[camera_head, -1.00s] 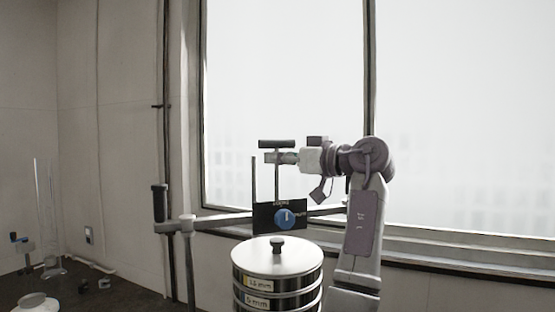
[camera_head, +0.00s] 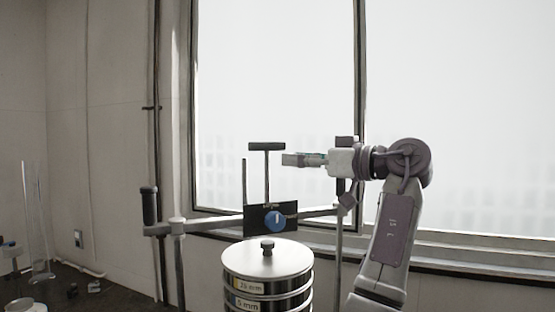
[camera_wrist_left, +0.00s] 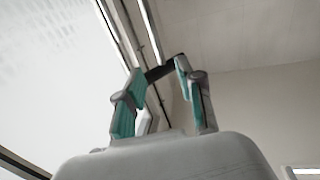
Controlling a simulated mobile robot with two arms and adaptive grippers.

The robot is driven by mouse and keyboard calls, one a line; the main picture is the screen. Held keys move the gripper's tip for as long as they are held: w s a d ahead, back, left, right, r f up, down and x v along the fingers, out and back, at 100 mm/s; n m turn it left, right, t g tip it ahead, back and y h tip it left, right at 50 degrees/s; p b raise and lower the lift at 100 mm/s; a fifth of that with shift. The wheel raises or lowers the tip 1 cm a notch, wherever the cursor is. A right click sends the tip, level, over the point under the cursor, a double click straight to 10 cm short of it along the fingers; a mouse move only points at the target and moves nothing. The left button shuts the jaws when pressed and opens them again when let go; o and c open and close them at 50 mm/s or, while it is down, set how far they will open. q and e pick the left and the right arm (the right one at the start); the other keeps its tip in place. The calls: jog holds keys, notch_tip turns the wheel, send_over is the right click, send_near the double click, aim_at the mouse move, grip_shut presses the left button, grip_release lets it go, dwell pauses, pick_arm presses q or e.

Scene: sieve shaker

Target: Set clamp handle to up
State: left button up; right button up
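A T-shaped handle with a black crossbar (camera_head: 267,146) stands upright on a thin rod above the sieve stack. A black upright grip (camera_head: 149,205) stands at the left end of the grey clamp arm (camera_head: 205,224); I cannot tell which of the two the task calls the clamp handle. My left gripper (camera_head: 288,159) is just right of the T-handle's rod, below its crossbar level, and looks apart from it. In the left wrist view its teal-padded fingers (camera_wrist_left: 152,88) are spread, with a dark bar (camera_wrist_left: 160,72) showing between the tips. My right gripper is not in view.
The round sieve stack (camera_head: 267,285) with a metal lid (camera_head: 267,260) and black knob stands below. A black panel (camera_head: 254,218) with a blue dial (camera_head: 275,220) sits behind it. Clear glass tubes (camera_head: 36,220) stand far left. The air before the window (camera_head: 455,90) is free.

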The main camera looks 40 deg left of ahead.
pick_arm(q)
jog(key=d, duration=0.4)
jog(key=shift+w, duration=0.2)
dwell(0.4)
